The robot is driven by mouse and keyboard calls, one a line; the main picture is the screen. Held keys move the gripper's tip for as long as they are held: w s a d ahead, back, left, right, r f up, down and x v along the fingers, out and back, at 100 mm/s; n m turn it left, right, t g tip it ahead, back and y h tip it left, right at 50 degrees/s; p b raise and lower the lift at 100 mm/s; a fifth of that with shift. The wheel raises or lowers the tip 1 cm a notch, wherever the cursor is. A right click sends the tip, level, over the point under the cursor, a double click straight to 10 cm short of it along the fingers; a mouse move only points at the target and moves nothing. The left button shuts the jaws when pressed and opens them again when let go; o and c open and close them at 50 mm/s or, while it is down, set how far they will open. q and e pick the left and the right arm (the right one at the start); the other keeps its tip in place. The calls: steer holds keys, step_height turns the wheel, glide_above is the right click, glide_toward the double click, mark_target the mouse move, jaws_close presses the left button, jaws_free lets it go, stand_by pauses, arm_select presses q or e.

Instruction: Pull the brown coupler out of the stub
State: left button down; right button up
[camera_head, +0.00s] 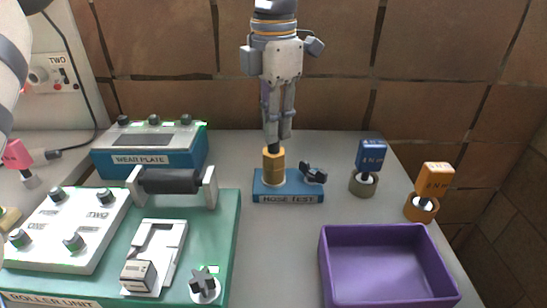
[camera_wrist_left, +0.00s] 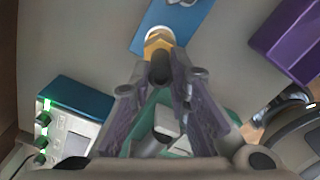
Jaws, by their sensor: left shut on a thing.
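The brown coupler (camera_head: 273,164) is a golden-brown, faceted collar with a dark upper part, standing upright on the pale stub of the blue hose test block (camera_head: 288,196). My left gripper (camera_head: 276,140) comes down from above, and its fingers are shut on the coupler's dark upper part. In the left wrist view the brown collar (camera_wrist_left: 158,42) shows just beyond the fingertips, with the dark part (camera_wrist_left: 160,68) between them. The pale stub shows around the collar's far side. The collar still appears seated on the stub. My right gripper is not in view.
A small dark lever (camera_head: 313,172) sits on the block, right of the stub. A blue-topped plug (camera_head: 370,156) and an orange-topped plug (camera_head: 433,182) stand further right. A purple bin (camera_head: 385,234) is front right. The green roller unit (camera_head: 225,235) and wear plate box (camera_head: 150,160) are left.

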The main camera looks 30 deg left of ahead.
arm_select(q)
steer(key=shift+r, duration=0.75)
stand_by(0.4)
steer(key=shift+r, duration=1.55)
steer(key=shift+r, duration=1.5)
